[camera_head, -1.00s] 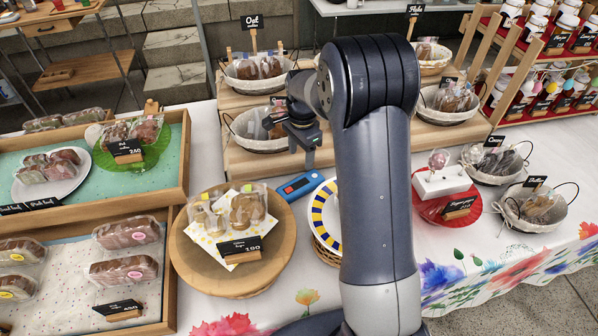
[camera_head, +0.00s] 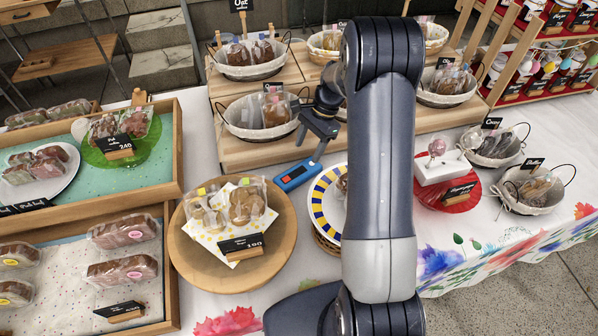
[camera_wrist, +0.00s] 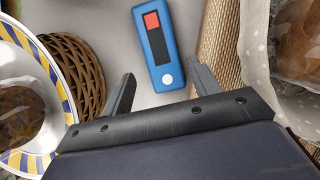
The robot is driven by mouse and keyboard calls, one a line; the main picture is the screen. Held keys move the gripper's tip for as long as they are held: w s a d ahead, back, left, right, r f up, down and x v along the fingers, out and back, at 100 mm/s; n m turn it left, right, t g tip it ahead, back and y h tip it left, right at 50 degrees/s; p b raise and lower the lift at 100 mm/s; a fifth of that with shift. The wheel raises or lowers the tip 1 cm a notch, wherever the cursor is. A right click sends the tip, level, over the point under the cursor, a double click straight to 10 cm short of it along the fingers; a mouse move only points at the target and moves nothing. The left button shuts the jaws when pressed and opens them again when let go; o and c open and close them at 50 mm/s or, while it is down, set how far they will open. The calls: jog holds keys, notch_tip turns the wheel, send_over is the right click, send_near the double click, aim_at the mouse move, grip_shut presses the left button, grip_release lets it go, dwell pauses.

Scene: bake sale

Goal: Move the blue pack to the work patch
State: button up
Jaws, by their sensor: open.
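The blue pack (camera_head: 297,175) is a flat blue block with a dark panel. It lies on the white tablecloth between the round wooden board and the blue-and-yellow-rimmed plate. In the wrist view the pack (camera_wrist: 155,48) also shows a red square and a white round button. My gripper (camera_head: 316,150) is open and empty just behind and above the pack. In the wrist view my gripper's two fingers (camera_wrist: 164,84) point toward the pack, whose button end appears between the tips. The gap in height is hard to judge. I cannot pick out a marked work patch.
The round wooden board (camera_head: 185,235) with bagged goods stands left of the pack. The striped plate (camera_head: 322,206) on a wicker basket (camera_wrist: 78,72) is close on the right. A wooden stepped stand (camera_head: 232,152) with baskets is behind. My arm hides part of the table.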

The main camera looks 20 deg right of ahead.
aim_at(299, 171)
jog(key=p+x, duration=0.1)
jog(key=x, duration=0.8)
jog(key=shift+d, duration=0.1)
jog(key=shift+c, duration=0.5)
jog(key=shift+r, duration=0.15)
jog(key=c, duration=0.8)
